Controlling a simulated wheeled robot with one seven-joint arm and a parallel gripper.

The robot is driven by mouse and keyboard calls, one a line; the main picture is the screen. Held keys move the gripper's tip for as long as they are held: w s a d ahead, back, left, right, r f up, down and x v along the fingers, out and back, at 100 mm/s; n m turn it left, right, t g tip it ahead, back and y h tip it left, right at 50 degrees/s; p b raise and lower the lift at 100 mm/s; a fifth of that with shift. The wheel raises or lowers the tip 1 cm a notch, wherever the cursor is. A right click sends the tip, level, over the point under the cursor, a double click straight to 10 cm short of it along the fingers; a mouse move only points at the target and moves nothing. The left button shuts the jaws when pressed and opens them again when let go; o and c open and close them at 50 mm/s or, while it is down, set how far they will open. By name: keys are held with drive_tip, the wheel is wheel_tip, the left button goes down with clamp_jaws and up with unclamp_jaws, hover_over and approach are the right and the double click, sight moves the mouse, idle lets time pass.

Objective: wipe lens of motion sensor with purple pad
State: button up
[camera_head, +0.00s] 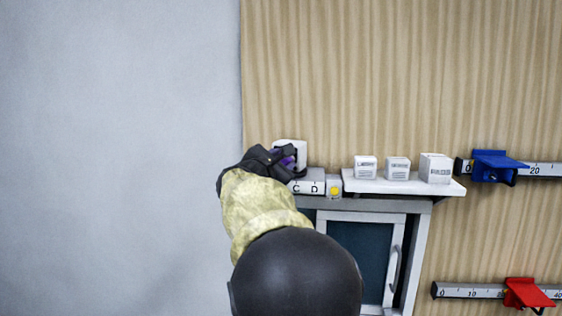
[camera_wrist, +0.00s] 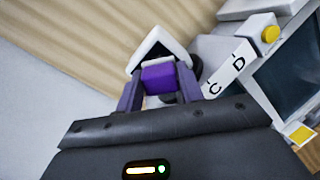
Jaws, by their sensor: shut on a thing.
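My gripper (camera_head: 288,160) is shut on the purple pad (camera_wrist: 160,78), which sits between its two fingers in the wrist view. In the head view only a small bit of purple shows, as the gripper covers the rest. A white housing (camera_head: 291,147), apparently the motion sensor, is right behind the gripper against the wood panel. In the wrist view the white housing (camera_wrist: 148,44) shows just beyond the pad, with a dark area inside its edge. The lens is not clearly visible. I cannot tell whether the pad touches it.
A block lettered C and D (camera_head: 305,188) and a yellow button (camera_head: 334,187) sit right of the gripper, above a glass-door cabinet (camera_head: 368,252). A white shelf (camera_head: 375,187) holds three small boxes. Blue (camera_head: 495,164) and red (camera_head: 527,294) clips sit on rulers at right.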

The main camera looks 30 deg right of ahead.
drive_tip(key=shift+x, duration=0.9)
idle(0.5)
drive_tip(key=shift+w+a+p, duration=0.4)
drive_tip(key=shift+w+a, duration=0.5)
drive_tip(key=shift+s+d, duration=0.15)
drive_tip(key=shift+s+d+b, duration=0.75)
drive_tip(key=shift+d+b, duration=0.05)
drive_tip(key=shift+b, duration=0.05)
drive_tip(key=shift+a, duration=0.1)
